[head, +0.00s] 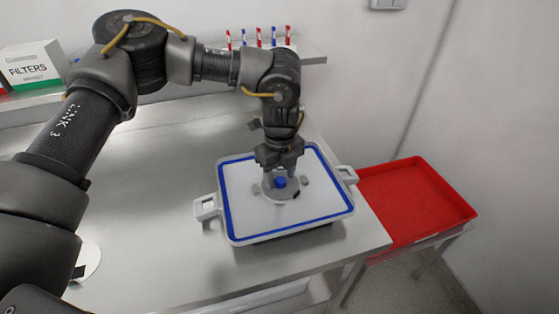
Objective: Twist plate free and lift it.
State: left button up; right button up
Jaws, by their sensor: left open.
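A white plate (255,207) with a blue seal line around its edge and a grey handle on each side lies on the metal table. At its middle is a round grey disc with a blue knob (280,182) and small grey lugs beside it. My left gripper (280,174) points down over the knob, with its open fingers around or just above it. I cannot tell whether the fingers touch the knob. The fingers partly hide the disc. My right gripper does not show.
A red tray (462,212) stands to the right of the metal table (150,245). A back shelf holds a FILTERS box (33,70) and several red and blue upright items (259,38). A white round object (88,262) lies at the left front. The table left of the plate is mostly clear.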

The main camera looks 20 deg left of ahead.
aim_at(280, 180)
pick_arm(q)
jog(key=shift+f, duration=0.35)
jog(key=shift+c, duration=0.3)
jog(key=c, duration=1)
jog(key=n+p, duration=0.1)
jog(key=n, duration=0.2)
jog(key=shift+r+n, duration=0.1)
jog(key=shift+n, duration=0.3)
jog(key=n+p, duration=0.1)
jog(key=n, duration=0.3)
jog(key=shift+r+p, duration=0.1)
jog(key=shift+p, duration=0.2)
jog(key=shift+r+p, duration=1.75)
jog(key=shift+r, duration=0.55)
jog(key=shift+s+r+p, duration=0.1)
jog(key=shift+r+p, duration=0.95)
jog(key=shift+p, duration=0.05)
